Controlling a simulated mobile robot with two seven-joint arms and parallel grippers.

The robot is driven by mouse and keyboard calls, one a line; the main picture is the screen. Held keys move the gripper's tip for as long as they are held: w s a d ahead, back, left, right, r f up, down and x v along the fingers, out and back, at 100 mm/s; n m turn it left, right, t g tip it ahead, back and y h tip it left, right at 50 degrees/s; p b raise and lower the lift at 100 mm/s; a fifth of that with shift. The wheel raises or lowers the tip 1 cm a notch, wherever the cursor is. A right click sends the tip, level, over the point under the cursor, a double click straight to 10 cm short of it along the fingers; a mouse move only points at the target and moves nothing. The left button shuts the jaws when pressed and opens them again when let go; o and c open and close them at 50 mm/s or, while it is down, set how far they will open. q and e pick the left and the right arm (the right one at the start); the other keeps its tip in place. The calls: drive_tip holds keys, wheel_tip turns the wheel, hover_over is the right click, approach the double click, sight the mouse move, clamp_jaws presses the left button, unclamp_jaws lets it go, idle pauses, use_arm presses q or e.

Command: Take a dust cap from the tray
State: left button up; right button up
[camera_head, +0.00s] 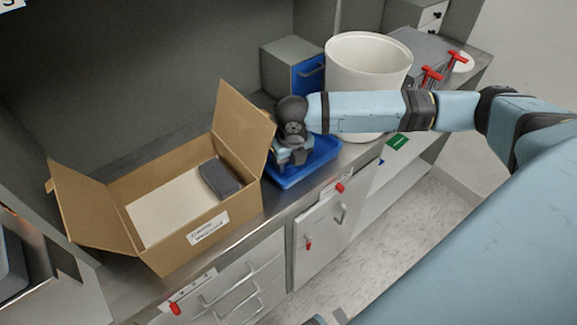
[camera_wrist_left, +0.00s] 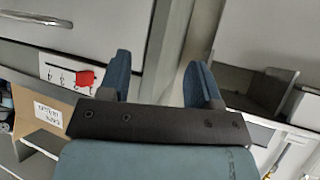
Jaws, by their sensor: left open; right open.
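The blue tray (camera_head: 322,157) lies on the metal counter, right of the cardboard box, in the head view. My right gripper (camera_head: 292,160) points down over the tray's left part, and its fingers are open. I cannot tell whether the fingertips touch anything. No dust cap can be made out; the gripper and wrist hide part of the tray. My left gripper (camera_wrist_left: 162,82) shows in the left wrist view with its two blue fingers apart and nothing between them. It is in front of the cabinet fronts, away from the tray.
An open cardboard box (camera_head: 212,222) holds a dark grey block (camera_head: 221,178). A white bucket (camera_head: 367,65) stands behind my right forearm. A grey bin with a blue front (camera_head: 308,76) stands behind the tray. Red-handled items (camera_head: 432,75) lie farther right. Cabinet doors (camera_head: 325,240) are below.

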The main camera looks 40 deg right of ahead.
drive_tip(key=shift+f, duration=0.3)
drive_tip(key=shift+w, duration=0.1)
clamp_jaws()
drive_tip(key=shift+r, duration=0.15)
